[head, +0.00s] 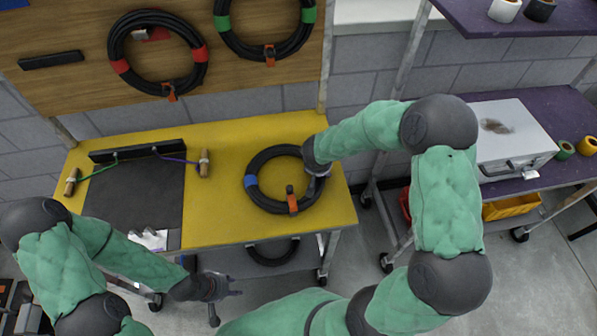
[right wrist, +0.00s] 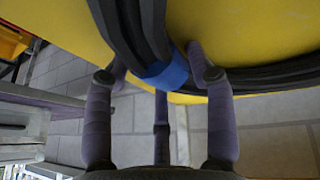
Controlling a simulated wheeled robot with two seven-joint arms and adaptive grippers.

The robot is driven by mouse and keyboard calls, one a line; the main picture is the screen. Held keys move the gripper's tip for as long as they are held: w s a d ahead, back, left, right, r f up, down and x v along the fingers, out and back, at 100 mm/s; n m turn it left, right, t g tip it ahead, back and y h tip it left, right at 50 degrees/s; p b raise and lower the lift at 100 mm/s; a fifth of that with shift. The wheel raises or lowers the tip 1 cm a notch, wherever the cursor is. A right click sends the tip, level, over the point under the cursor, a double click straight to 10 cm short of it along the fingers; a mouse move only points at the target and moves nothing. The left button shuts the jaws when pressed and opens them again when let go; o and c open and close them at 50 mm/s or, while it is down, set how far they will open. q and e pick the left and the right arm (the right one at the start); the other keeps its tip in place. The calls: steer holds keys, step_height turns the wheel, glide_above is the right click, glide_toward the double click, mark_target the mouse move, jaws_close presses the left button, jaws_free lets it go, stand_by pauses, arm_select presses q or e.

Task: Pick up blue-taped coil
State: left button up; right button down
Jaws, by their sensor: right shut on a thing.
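The black coil (head: 252,199) with blue tape (head: 251,181) and an orange tie (head: 292,204) is at the right part of the yellow table (head: 225,222). My right gripper (head: 318,172) is at the coil's right side, its fingers mostly hidden by its own wrist. In the right wrist view, the fingers (right wrist: 158,80) close around the black strands beside a blue tape band (right wrist: 166,73). Whether the coil is clear of the table I cannot tell. My left gripper (head: 222,293) is empty, fingers spread, in front of the table.
A black tray-like mat (head: 133,200) with tools lies on the table's left. Red-taped (head: 115,47) and green-taped (head: 222,23) coils hang on the wooden board behind. Another coil (head: 272,260) shows below the table. A purple cart (head: 545,182) with a white case (head: 508,135) stands right.

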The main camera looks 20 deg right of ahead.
steer(key=shift+w+r, duration=0.15)
steer(key=shift+r, duration=0.1)
